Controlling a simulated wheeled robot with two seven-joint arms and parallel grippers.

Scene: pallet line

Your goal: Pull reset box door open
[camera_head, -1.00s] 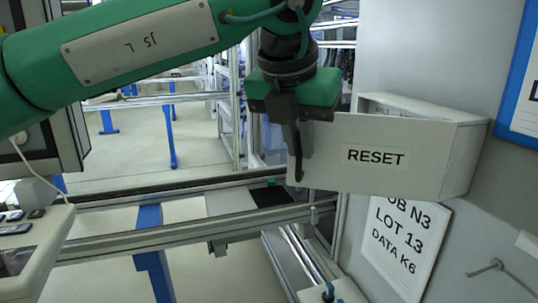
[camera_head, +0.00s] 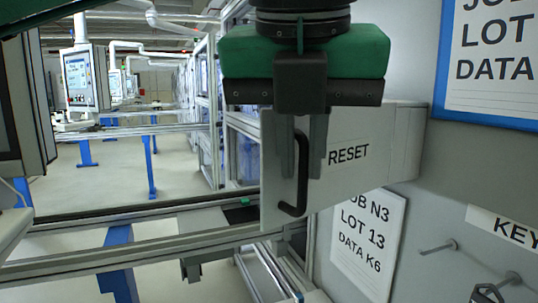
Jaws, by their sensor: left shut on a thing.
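The reset box door (camera_head: 348,185) is a pale panel labelled RESET on the wall box at the right of the head view. A dark bar handle (camera_head: 294,209) stands upright near its left edge. My left gripper (camera_head: 302,165) comes down from above, with its fingers shut on the upper part of the handle. My right gripper is not in view.
A paper sign (camera_head: 368,240) hangs on the wall below the box, and a blue-framed sign (camera_head: 492,60) is above right. Hooks (camera_head: 438,247) stick out under a KEY label (camera_head: 487,220). A metal rail (camera_head: 160,247) runs at lower left.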

